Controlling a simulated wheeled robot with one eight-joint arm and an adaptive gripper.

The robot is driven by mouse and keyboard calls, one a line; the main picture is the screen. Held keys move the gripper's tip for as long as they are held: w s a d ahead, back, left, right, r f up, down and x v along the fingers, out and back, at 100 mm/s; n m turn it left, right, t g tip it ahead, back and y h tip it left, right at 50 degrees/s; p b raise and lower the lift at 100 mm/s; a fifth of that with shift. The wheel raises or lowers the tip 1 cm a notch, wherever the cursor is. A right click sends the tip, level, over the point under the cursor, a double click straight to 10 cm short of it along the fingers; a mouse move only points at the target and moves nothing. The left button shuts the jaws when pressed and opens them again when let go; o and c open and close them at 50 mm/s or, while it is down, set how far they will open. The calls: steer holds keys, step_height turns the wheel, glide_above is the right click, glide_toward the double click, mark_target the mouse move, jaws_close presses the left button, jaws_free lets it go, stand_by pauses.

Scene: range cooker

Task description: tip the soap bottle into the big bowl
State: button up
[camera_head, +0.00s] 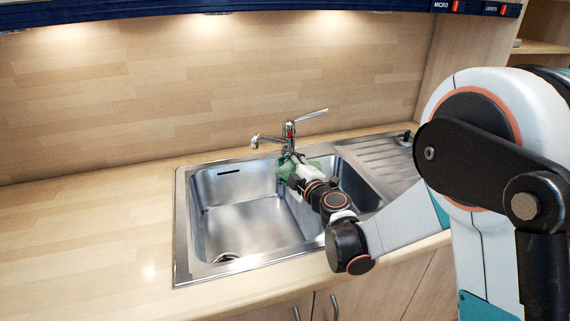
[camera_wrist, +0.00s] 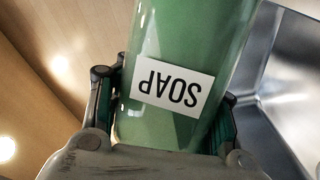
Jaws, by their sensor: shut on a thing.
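The soap bottle is green and see-through, with a white label reading SOAP that appears upside down in the wrist view (camera_wrist: 190,40). My gripper (camera_wrist: 165,110) is shut on it, one finger on each side. In the head view the bottle (camera_head: 285,169) is a small green shape, partly hidden by my gripper (camera_head: 298,178). It is held near the tap, over or near the divider between the two sink bowls. Its exact tilt and its neck cannot be made out. The big bowl (camera_head: 240,220) is the large steel basin on the left, with a drain at its front.
The tap (camera_head: 289,135) stands behind the sink, close to the bottle and gripper. A smaller basin (camera_head: 352,185) lies to the right, partly hidden by my arm, with a ribbed drainboard (camera_head: 385,160) beyond. The wooden counter (camera_head: 90,240) at left is clear.

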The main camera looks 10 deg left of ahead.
steer(key=shift+f, duration=0.2)
steer(key=shift+w+f+n, duration=0.1)
steer(key=shift+f+n, duration=0.1)
steer(key=shift+n, duration=0.3)
steer(key=shift+f+n, duration=0.2)
steer(key=shift+n, duration=0.1)
stand_by(0.7)
steer(key=shift+d+f+n, duration=0.1)
steer(key=shift+f+n, duration=0.15)
steer(key=shift+n, duration=0.05)
steer(key=shift+f, duration=0.15)
stand_by(1.0)
